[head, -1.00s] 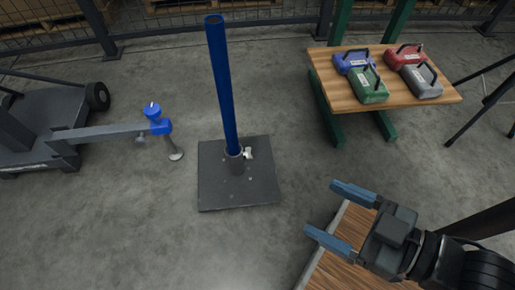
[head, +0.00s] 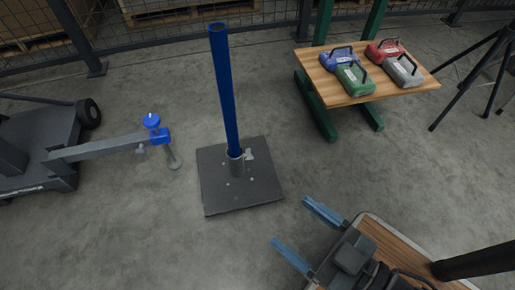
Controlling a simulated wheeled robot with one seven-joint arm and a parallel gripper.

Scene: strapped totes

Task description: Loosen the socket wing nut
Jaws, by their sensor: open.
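A blue pole (head: 223,95) stands upright in a short grey socket (head: 236,165) on a dark square base plate (head: 242,191) on the floor. A small pale wing nut (head: 249,155) sticks out from the right side of the socket. My gripper (head: 298,229) is at the lower right of the head view. Its two blue fingers are spread apart with nothing between them. It points up and left and is apart from the plate, the socket and the wing nut.
A wooden table (head: 340,93) at the upper right holds blue, green, red and grey cases. A grey wheeled trolley (head: 40,150) with a blue-knobbed arm (head: 151,121) is at left. A wooden top (head: 400,250) lies beneath my arm. Floor around the plate is clear.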

